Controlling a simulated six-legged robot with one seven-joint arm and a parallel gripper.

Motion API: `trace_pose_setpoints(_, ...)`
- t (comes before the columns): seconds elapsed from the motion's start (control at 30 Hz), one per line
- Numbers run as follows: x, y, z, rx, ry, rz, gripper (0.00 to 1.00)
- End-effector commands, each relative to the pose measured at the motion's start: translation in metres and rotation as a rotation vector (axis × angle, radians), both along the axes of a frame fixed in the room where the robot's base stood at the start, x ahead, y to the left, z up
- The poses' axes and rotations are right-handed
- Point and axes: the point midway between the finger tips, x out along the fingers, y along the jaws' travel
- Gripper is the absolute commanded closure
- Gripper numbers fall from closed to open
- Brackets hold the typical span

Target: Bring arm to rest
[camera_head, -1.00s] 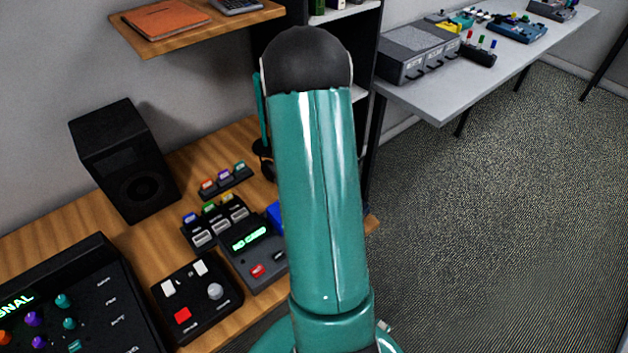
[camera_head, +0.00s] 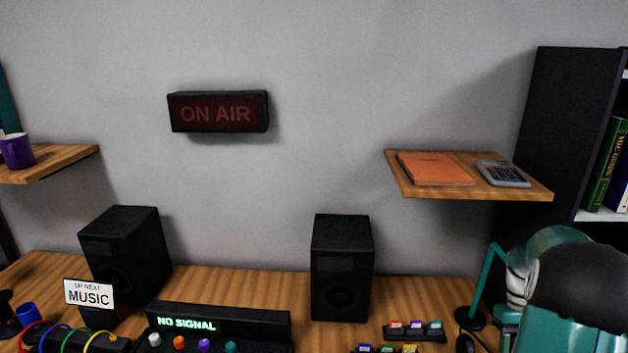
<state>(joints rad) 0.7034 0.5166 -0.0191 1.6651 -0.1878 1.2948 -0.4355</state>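My teal arm with its black rounded joint (camera_head: 590,285) shows at the lower right corner in the head view, in front of the desk's right end. My gripper is not in view, so its state is hidden. The wooden desk (camera_head: 240,288) runs along the bottom of the view.
Two black speakers (camera_head: 342,268) stand on the desk. A console display reads NO SIGNAL (camera_head: 187,323). A small rack with coloured plugs (camera_head: 413,331) lies near my arm. A wall shelf (camera_head: 470,194) holds an orange notebook (camera_head: 436,168) and a calculator (camera_head: 503,173). A dark bookcase (camera_head: 570,140) stands right.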

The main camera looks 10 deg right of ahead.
Motion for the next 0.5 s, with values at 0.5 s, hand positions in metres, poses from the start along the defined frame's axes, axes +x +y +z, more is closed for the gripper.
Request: trace_pose_setpoints(0.5, 0.018, 0.168, 0.12, -0.145, -0.329, 0.103, 0.52)
